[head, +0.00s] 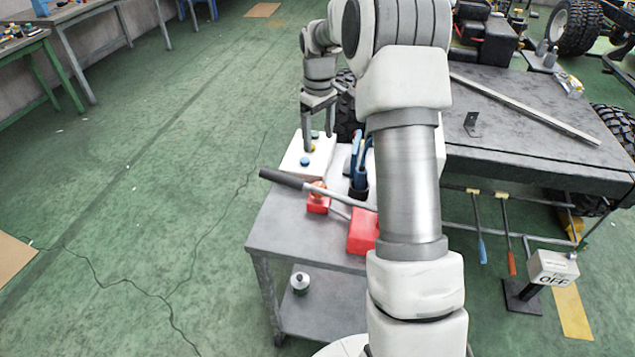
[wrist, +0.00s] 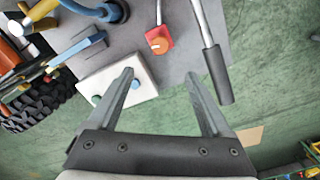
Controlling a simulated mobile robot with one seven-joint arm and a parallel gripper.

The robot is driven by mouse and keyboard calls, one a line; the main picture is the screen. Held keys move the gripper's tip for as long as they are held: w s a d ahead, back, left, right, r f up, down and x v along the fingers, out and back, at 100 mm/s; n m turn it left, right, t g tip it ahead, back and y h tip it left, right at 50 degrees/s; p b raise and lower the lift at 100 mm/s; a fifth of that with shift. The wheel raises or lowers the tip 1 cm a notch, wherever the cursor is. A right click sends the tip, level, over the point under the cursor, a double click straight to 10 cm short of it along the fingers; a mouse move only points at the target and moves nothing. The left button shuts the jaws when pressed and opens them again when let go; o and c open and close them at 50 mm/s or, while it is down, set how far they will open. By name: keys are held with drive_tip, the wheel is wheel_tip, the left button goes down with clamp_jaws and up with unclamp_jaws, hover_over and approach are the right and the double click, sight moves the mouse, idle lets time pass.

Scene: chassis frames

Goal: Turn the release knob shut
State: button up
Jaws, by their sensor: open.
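The release knob (head: 318,188) is a small orange knob on a red block (head: 318,204) on the grey cart. In the wrist view the knob (wrist: 159,45) shows a pale mark across its face and lies ahead of the gap between my fingers. My gripper (head: 318,142) is open and empty, pointing down above the white button box (head: 301,167). In the wrist view my gripper (wrist: 159,73) has both fingers spread apart, touching nothing that I can make out. The left finger covers part of the white box.
A lever with a black grip (head: 282,179) passes close beside the knob; the grip also shows in the wrist view (wrist: 218,78). A larger red block (head: 363,232) and a holder with blue-handled tools (head: 357,155) stand nearby. The dark workbench (head: 520,130) is at right.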

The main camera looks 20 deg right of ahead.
sight(318, 186)
wheel_tip(318, 186, down, 17)
idle(0.4)
clamp_jaws()
idle(0.4)
